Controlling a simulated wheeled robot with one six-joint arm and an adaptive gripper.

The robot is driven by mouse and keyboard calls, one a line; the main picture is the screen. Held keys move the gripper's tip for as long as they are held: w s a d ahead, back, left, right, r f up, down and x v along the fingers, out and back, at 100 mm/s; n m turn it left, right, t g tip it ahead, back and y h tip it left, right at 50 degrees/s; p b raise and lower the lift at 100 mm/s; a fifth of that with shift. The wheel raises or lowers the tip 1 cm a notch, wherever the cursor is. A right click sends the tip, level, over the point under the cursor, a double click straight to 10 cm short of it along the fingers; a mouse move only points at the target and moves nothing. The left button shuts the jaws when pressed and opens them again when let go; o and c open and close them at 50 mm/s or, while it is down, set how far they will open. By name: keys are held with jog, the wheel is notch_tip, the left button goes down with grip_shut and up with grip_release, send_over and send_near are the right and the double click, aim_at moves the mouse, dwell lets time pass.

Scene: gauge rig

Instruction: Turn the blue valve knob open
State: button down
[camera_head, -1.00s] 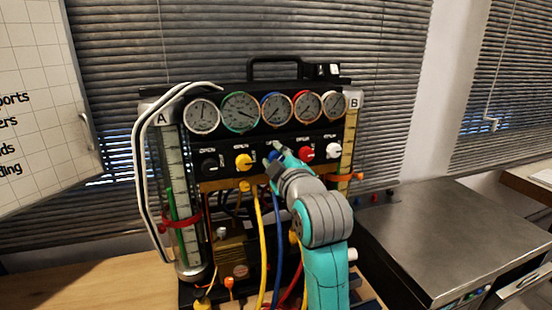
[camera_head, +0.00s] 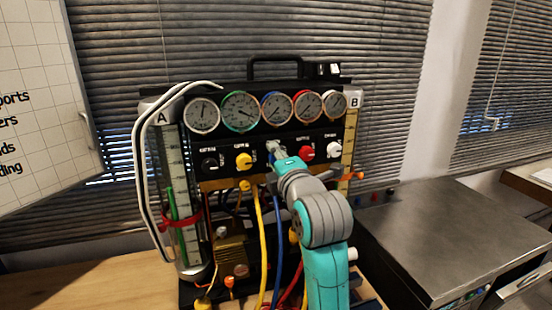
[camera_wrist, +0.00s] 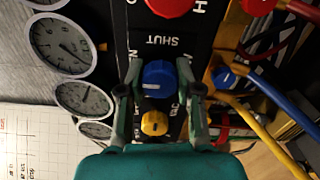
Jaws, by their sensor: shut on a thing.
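The blue valve knob (camera_wrist: 158,78) sits on the black panel between the two fingers of my gripper (camera_wrist: 160,80) in the wrist view. One finger is on each side of it, and the gripper is shut on it. The knob has a small white mark on its face. A label reading SHUT (camera_wrist: 163,41) shows upside down beside it, toward the red knob. In the head view my gripper (camera_head: 277,149) is at the panel, under the blue-rimmed gauge, and hides most of the blue knob.
A yellow knob (camera_head: 243,161) and a red knob (camera_head: 305,153) flank it closely; a black knob (camera_head: 209,164) and a white knob (camera_head: 333,150) are farther out. Round gauges (camera_head: 240,111) line the top. Yellow and blue hoses (camera_head: 279,240) hang below. A metal cabinet (camera_head: 450,235) stands right.

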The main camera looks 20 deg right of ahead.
jog(key=shift+f+n, duration=0.1)
jog(key=shift+n, duration=0.2)
jog(key=c, duration=0.8)
grip_release()
jog(key=shift+o, duration=0.2)
jog(key=shift+s, duration=0.1)
jog(key=s, duration=1.1)
jog(key=shift+s, duration=0.4)
